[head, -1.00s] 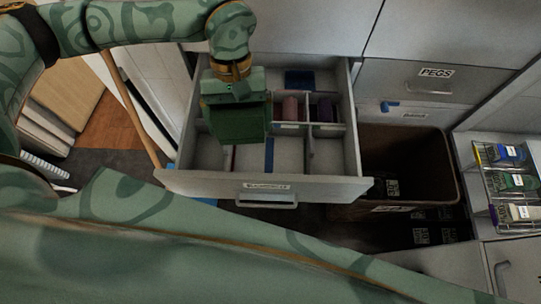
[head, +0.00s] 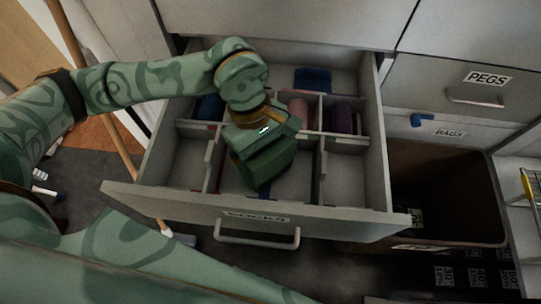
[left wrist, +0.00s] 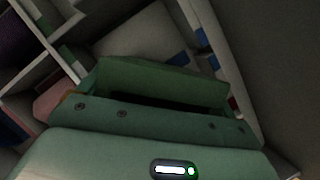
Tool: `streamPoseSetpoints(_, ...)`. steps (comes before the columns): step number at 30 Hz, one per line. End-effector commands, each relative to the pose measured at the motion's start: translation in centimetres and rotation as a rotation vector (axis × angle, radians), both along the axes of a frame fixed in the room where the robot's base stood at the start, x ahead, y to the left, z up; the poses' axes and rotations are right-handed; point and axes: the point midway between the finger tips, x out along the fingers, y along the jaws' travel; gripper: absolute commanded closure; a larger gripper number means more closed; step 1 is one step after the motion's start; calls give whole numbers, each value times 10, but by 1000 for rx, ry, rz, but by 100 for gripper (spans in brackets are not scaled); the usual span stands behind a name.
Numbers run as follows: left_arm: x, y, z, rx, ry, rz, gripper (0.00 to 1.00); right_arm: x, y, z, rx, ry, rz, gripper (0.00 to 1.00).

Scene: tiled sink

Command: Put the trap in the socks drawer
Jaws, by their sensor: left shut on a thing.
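The socks drawer (head: 345,222) is pulled open in the head view, its label on the front above the handle. White dividers split it into compartments. My left gripper (head: 262,172) is over its front middle compartment, pointing down and tilted. Its broad green jaws also fill the lower part of the left wrist view (left wrist: 165,98). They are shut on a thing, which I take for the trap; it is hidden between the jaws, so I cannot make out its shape. I cannot tell whether the jaws touch the drawer floor. My right gripper is not in view.
Rolled cloths, blue (head: 313,79), pink (head: 299,109) and purple (head: 343,117), lie in the rear compartments. The front left compartment (head: 190,165) looks empty. A brown bin (head: 440,180) stands right of the drawer, below the pegs drawer (head: 445,85). A wooden pole (head: 108,110) leans at left.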

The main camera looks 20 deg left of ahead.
Motion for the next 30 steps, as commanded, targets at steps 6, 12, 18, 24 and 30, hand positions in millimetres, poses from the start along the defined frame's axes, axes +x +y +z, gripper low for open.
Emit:
streamPoseSetpoints(6,0,0,-4,0,-2,-1,35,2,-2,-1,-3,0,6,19)
streamPoseSetpoints(12,0,0,-7,1,0,0,1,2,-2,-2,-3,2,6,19)
streamPoseSetpoints(18,0,0,-7,1,-1,-1,0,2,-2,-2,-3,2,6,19)
streamPoseSetpoints(24,3,5,12,1,-7,0,0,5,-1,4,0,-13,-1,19)
streamPoseSetpoints(30,12,21,57,2,-9,1,0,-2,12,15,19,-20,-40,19)
